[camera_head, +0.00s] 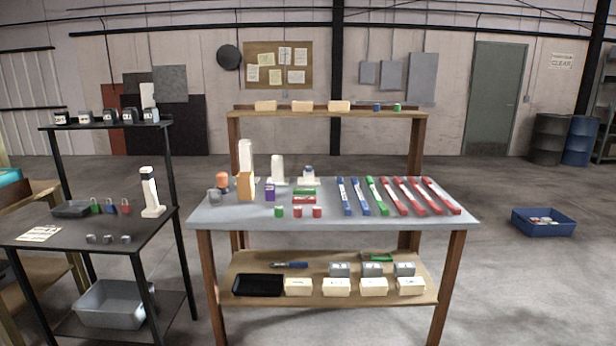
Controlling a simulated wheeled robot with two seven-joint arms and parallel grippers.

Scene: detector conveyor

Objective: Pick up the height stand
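A white upright stand (151,190) with a dark band near its top and a wide foot stands at the right side of the black table on the left; it looks like a height stand. Other white upright pieces stand at the back left of the grey-topped workbench: a tall one (246,160), a shorter one (277,170) and a low one with a dark blue part (308,176). I cannot tell for certain which of these is the height stand. Neither of my grippers shows in this view.
The black table (75,240) also holds padlocks (110,207), a dark tray (72,209) and small grey pieces. The workbench (335,215) carries coloured strips (400,196), an orange box (245,187) and small cylinders. A blue bin (543,222) sits on open floor at right.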

